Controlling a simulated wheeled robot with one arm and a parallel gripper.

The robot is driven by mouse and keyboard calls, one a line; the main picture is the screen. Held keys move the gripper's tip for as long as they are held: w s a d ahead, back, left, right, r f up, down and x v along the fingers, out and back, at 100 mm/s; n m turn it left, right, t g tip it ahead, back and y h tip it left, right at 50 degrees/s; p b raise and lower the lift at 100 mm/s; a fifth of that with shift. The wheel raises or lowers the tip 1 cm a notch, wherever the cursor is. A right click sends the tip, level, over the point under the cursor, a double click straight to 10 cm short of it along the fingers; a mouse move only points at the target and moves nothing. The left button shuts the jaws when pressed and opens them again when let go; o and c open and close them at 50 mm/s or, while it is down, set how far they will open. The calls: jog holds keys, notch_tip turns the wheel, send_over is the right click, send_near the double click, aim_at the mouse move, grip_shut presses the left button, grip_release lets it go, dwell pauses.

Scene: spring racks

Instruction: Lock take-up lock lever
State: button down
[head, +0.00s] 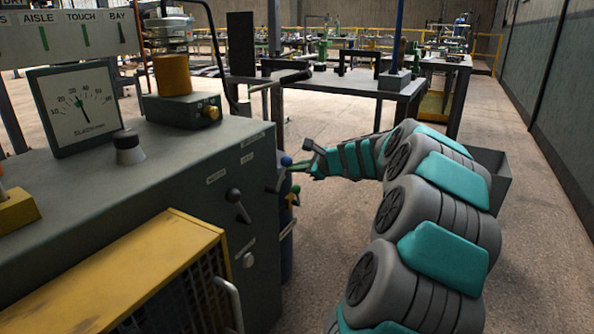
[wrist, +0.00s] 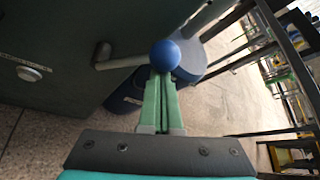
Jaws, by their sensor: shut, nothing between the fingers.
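A lever with a blue ball knob (head: 286,161) sticks out from the right-hand end of the dark grey machine cabinet. In the wrist view its blue ball (wrist: 165,55) sits straight ahead of my fingertips, with its pale rod (wrist: 122,63) running left to a pivot on the cabinet wall. My gripper (head: 298,167) reaches in from the right. Its green fingers (wrist: 160,76) are closed together and empty, with the tips right at the ball. I cannot tell whether they touch it. The nearby label is too small to read.
A black-knobbed lever (head: 234,196) and a round pale button (head: 248,260) are on the same cabinet face (head: 215,150). A yellow-framed grille (head: 150,265) juts out in front. A dark table (head: 410,90) stands behind. Open floor lies to the right.

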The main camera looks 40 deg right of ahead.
aim_at(284, 164)
jog(key=shift+s+a+r+n+b, duration=0.1)
jog(key=shift+a+r+n+b, duration=0.15)
jog(key=shift+b, duration=0.25)
jog(key=a+n+b, duration=0.1)
jog(key=b, duration=0.1)
jog(key=a+r+n+t+h+b, duration=0.1)
jog(key=s+n+t+h+b, duration=0.1)
jog(key=b, duration=0.1)
jog(key=shift+a+r+b, duration=0.3)
jog(key=shift+a+b, duration=0.05)
jog(key=shift+a, duration=0.05)
jog(key=shift+s+a+r+b, duration=0.15)
jog(key=shift+s+a+b, duration=0.1)
jog(key=shift+a+b, duration=0.2)
jog(key=shift+s+a+r+n+t+h+b, duration=0.2)
jog(key=shift+a+n+t+h+b, duration=0.1)
jog(key=shift+a+n, duration=0.25)
jog(key=shift+s+a, duration=0.2)
jog(key=shift+a, duration=0.15)
